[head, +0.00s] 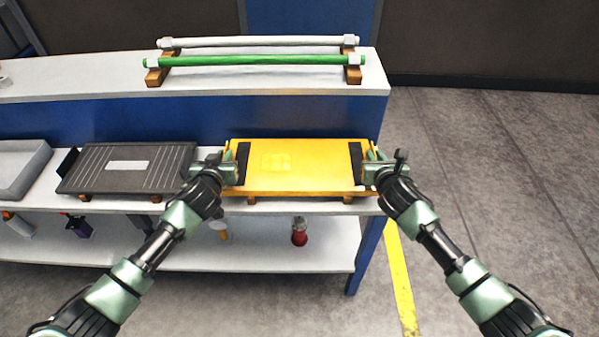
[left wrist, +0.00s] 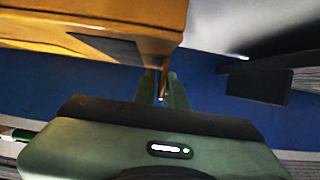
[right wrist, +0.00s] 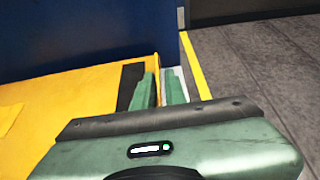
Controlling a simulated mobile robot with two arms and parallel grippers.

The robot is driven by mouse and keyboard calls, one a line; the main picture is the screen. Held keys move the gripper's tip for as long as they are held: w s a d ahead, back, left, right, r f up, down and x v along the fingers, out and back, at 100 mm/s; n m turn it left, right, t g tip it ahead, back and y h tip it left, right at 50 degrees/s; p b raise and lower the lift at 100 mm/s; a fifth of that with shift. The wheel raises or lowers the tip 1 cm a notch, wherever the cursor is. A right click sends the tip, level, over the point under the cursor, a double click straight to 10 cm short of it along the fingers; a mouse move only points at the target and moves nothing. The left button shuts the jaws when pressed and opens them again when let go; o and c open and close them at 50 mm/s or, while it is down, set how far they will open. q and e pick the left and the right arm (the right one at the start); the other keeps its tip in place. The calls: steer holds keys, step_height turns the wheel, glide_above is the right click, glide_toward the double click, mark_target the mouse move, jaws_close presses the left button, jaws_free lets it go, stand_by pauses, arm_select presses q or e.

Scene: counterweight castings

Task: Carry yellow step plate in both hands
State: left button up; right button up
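The yellow step plate (head: 295,168) lies flat on wooden blocks at the right end of the bench, with a dark strip near each end. My left gripper (head: 236,165) is at its left end. In the left wrist view my left gripper's fingers (left wrist: 163,90) stand on either side of a thin yellow end lip, with small gaps showing. My right gripper (head: 368,163) is at the plate's right end. In the right wrist view my right gripper's fingers (right wrist: 160,90) straddle the right end lip, with a narrow gap on the outer side. Contact at the fingertips is partly hidden.
A dark ribbed plate (head: 128,168) lies on the bench just left, and a grey tray (head: 18,170) is further left. A green bar (head: 250,60) and a white bar (head: 255,41) rest on the raised back shelf. Open floor (head: 480,200) with a yellow line lies right.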

arm_select(q)
steer(key=shift+o, duration=0.6)
steer(key=shift+s+r, duration=0.1)
steer(key=shift+r, duration=0.1)
arm_select(e)
steer(key=shift+o, duration=0.6)
steer(key=shift+s+r, duration=0.1)
steer(key=shift+r, duration=0.1)
arm_select(q)
steer(key=shift+s, duration=0.1)
steer(key=shift+s+r, duration=0.1)
steer(key=shift+s, duration=0.25)
arm_select(e)
steer(key=shift+s, duration=0.1)
arm_select(q)
steer(key=v, duration=1.1)
arm_select(e)
steer(key=v, duration=1.1)
steer(key=shift+s, duration=0.4)
steer(key=shift+a+r, duration=0.1)
